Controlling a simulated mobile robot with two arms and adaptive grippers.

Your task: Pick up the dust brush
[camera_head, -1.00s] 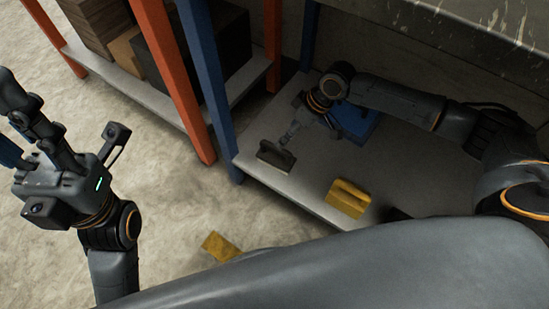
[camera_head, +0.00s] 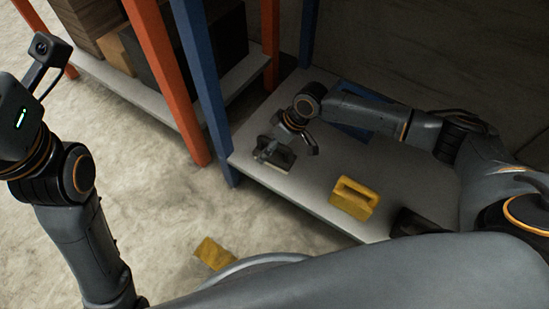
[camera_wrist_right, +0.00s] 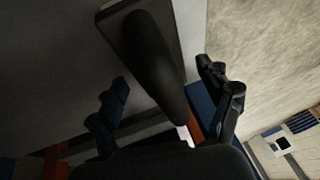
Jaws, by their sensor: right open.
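The dust brush (camera_head: 284,161), a dark block with a handle, lies near the left front corner of the grey shelf (camera_head: 300,195). My right gripper (camera_head: 268,148) is over it and partly hides it in the head view. In the right wrist view the brush's dark rounded handle (camera_wrist_right: 150,50) runs between the spread fingers of my right gripper (camera_wrist_right: 175,82). The fingers look apart from the handle. My left gripper is cut off at the left edge of the head view; only its body (camera_head: 15,118) shows, its fingers are outside.
A yellow block with a handle (camera_head: 354,199) stands on the shelf to the right. Blue (camera_head: 203,85) and orange (camera_head: 166,80) posts stand left. A yellow piece (camera_head: 213,253) is on the floor.

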